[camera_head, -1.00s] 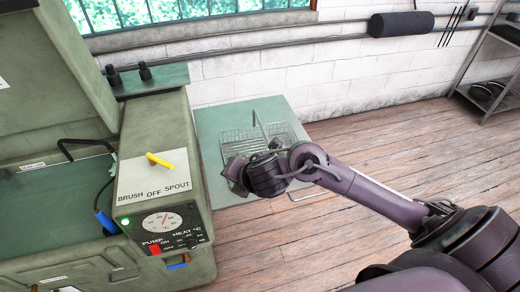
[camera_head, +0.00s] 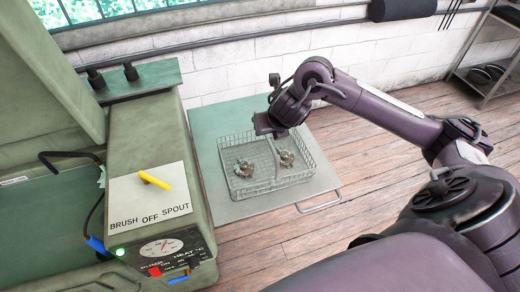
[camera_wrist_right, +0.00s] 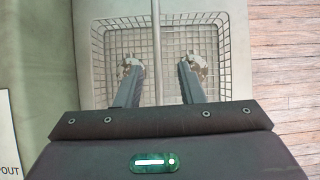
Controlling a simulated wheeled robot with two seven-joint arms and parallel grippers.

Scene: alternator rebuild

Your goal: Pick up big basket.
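The big basket is a wire basket (camera_head: 262,187) on a grey-green cart or table top (camera_head: 222,212). It also shows from above in the right wrist view (camera_wrist_right: 108,42), with a thin handle bar (camera_wrist_right: 156,32) running up the middle. My right gripper (camera_head: 272,128) is over the basket's back part. In the right wrist view its two fingers (camera_wrist_right: 160,72) are apart, one on each side of the bar, and neither visibly touches it. Metal parts (camera_head: 243,168) lie in the basket's left half and more (camera_head: 286,158) in its right half. My left gripper is out of view.
A green washing machine (camera_head: 150,130) with a yellow knob (camera_head: 154,180) stands close to the left of the basket. A metal rail handle (camera_head: 320,204) sticks out from the cart's right edge. The wooden floor (camera_head: 370,170) to the right is clear.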

